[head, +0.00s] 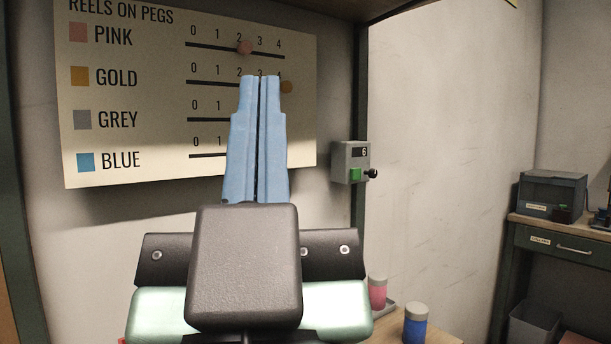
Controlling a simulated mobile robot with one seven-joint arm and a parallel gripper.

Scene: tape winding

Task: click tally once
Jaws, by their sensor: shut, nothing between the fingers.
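The tally (351,163) is a small grey box on the dark green post, right of the board. Its dark display reads 6. A green button (355,175) sits low on its front, and a short lever with a black knob (372,173) sticks out at its right side. My gripper (260,78) is shut and empty, its blue fingers together and pointing up. In the picture it is left of the tally and in front of the board, apart from the tally. It hides part of the board's grey and blue rows.
A pink reel (377,292) and a blue reel (415,323) stand below the tally. A green cabinet (560,245) is at right. The wall between is bare.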

